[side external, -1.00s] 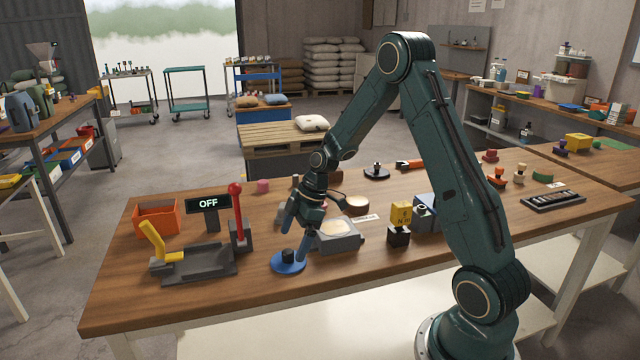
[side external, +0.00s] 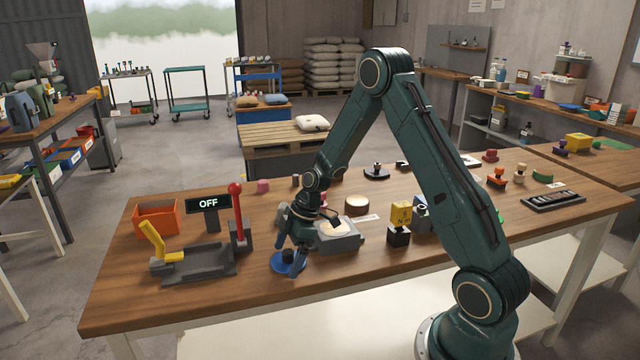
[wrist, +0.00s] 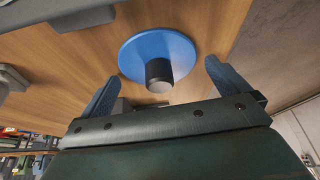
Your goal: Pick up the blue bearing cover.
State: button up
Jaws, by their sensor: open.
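The blue bearing cover (side external: 281,264) is a flat blue disc with a dark upright knob, lying on the wooden table near its front edge. In the wrist view the disc (wrist: 176,45) and its dark knob show between the two fingers. My gripper (side external: 293,264) points down over the cover, its fingers hiding part of the disc. In the wrist view my gripper (wrist: 158,88) is open and empty, with a finger on either side of the knob. I cannot tell whether the fingers touch the disc.
A grey block with a pale round top (side external: 345,240) stands close at the right. A dark grey fixture with a yellow handle (side external: 155,240) and a red-knobbed lever (side external: 238,215) stand at the left. The table front (side external: 200,300) is clear.

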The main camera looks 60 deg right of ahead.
aim_at(288, 251)
jog(key=c, duration=0.9)
jog(key=shift+r, duration=0.1)
notch_tip(288, 251, up, 20)
dwell(0.3)
dwell(0.4)
